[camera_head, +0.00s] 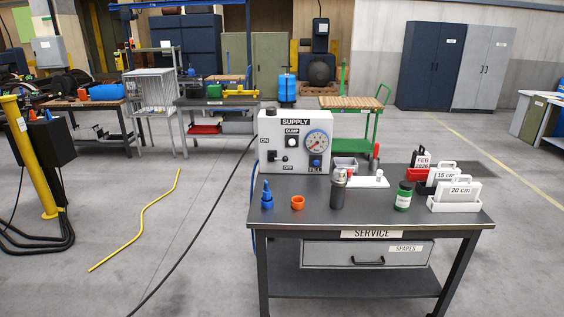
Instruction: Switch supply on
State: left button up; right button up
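The white supply box (299,123) stands at the back left of the dark service table (385,218). A small black switch (274,155) is on its front at the lower left, between the labels ON, above left, and OFF, below right. It is too small to tell which position it is set to. A DUMP button (292,142) sits to its right, with a round gauge (317,141) and a blue FILL knob (315,161) further right. Neither of my grippers is in view.
On the table stand a blue nozzle (267,196), an orange ring (297,203), a dark cylinder (338,191), a green bottle (403,197) and labelled blocks (458,191).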

aim_at(279, 159)
jog(key=i+l, duration=0.45)
jog(key=i, duration=0.15)
jog(key=i+l, duration=0.4)
jog(key=i, duration=0.25)
jog(key=i+l, duration=0.45)
jog(key=i, duration=0.15)
jog(key=i+j, duration=0.2)
jog(key=i, duration=0.25)
